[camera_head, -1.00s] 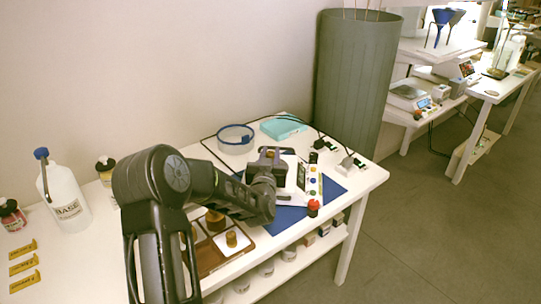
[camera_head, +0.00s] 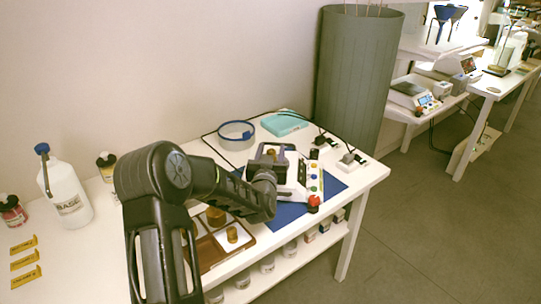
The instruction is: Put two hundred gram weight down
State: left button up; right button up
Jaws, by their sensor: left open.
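My left gripper (camera_head: 268,158) is open above the white scale (camera_head: 290,188) on the blue mat (camera_head: 322,190). A small brass weight (camera_head: 272,154) shows between its fingers; whether it touches them or the scale's pan is hard to tell. More brass weights sit in the brown tray (camera_head: 212,262) in front of the scale: one weight (camera_head: 232,234) on a white patch and a larger weight (camera_head: 215,215) behind it, partly hidden by my arm. My right gripper is not in view.
A blue-rimmed clear dish (camera_head: 236,135) and a teal box (camera_head: 284,124) stand behind the scale. A red button (camera_head: 313,202) sits at its front right. A BASE jug (camera_head: 65,190) stands at left. A grey bin (camera_head: 355,80) stands beyond the table.

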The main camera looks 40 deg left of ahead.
pick_arm(q)
jog(key=shift+r, duration=0.2)
jog(key=shift+s+d+f, duration=0.1)
jog(key=shift+s+d, duration=0.1)
jog(key=shift+s, duration=0.15)
jog(key=b+v, duration=0.1)
jog(key=v, duration=1)
jog(key=shift+s, duration=0.1)
jog(key=shift+d, duration=0.1)
